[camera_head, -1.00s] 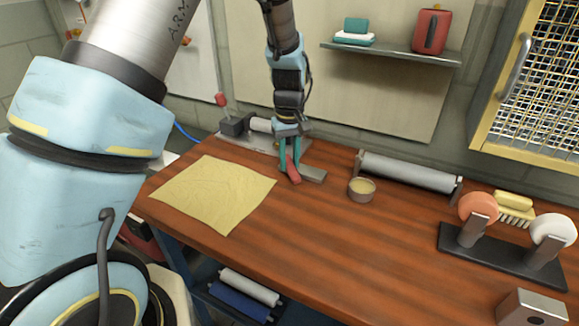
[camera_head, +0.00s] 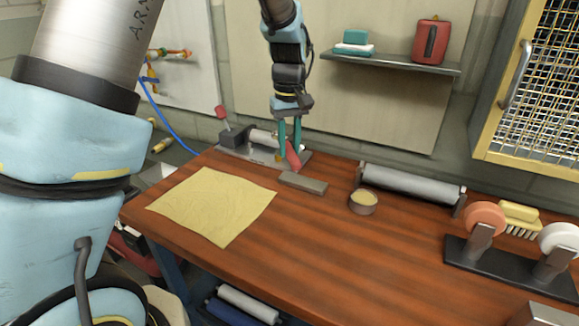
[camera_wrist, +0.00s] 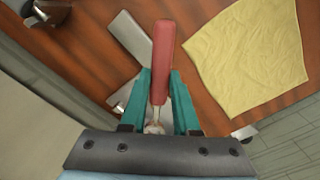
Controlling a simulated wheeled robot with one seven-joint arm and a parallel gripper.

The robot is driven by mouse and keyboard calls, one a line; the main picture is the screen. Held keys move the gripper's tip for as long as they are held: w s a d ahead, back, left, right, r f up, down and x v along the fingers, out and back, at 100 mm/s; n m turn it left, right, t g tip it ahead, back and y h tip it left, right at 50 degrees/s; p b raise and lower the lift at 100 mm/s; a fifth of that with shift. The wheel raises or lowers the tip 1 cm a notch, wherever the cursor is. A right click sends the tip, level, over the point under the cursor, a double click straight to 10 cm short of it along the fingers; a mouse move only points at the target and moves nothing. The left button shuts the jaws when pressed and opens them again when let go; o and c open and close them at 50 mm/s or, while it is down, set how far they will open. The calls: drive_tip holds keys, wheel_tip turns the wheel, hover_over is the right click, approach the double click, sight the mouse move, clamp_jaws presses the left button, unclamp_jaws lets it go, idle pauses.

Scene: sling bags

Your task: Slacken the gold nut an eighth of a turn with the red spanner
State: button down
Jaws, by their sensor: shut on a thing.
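The red spanner (camera_head: 293,156) is held in my gripper (camera_head: 289,162) near the back of the bench. In the wrist view its red handle (camera_wrist: 162,55) sticks out beyond the two teal fingers (camera_wrist: 162,98), with a narrow metal part between them. The fingers are shut on the spanner. In the head view it is just behind a flat grey bar (camera_head: 303,183), by a grey clamp-like fixture (camera_head: 262,138) with a metal cylinder. I cannot make out the gold nut clearly; the spanner's working end is largely hidden by the gripper, so I cannot tell whether it touches a nut.
A yellow cloth (camera_head: 212,205) lies on the bench to the left. A small round tin (camera_head: 363,202) and a grey roller (camera_head: 412,184) are to the right. A tape dispenser (camera_head: 500,262) stands farther right. The middle front of the bench is clear.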

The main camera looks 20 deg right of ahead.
drive_tip(key=shift+r, duration=0.9)
drive_tip(key=shift+n+g, duration=0.4)
drive_tip(key=shift+g, duration=0.1)
drive_tip(key=shift+w+d+f+b, duration=0.15)
drive_tip(key=shift+f+b, duration=0.1)
drive_tip(key=shift+f, duration=0.6)
drive_tip(key=shift+s+d+f+b, duration=0.1)
drive_tip(key=shift+d+f+b, duration=0.15)
drive_tip(key=shift+f, duration=0.6)
drive_tip(key=shift+w+d+f+b, duration=0.1)
drive_tip(key=shift+f+b, duration=0.2)
drive_tip(key=shift+f, duration=0.55)
drive_tip(key=shift+p, duration=0.7)
drive_tip(key=shift+f+b, duration=0.75)
drive_tip(key=shift+f, duration=0.95)
drive_tip(key=shift+d+r+n+p, duration=0.15)
drive_tip(key=shift+d+n+p, duration=0.4)
drive_tip(key=shift+n+p, duration=0.05)
drive_tip(key=shift+d+n, duration=0.4)
drive_tip(key=shift+n, duration=0.1)
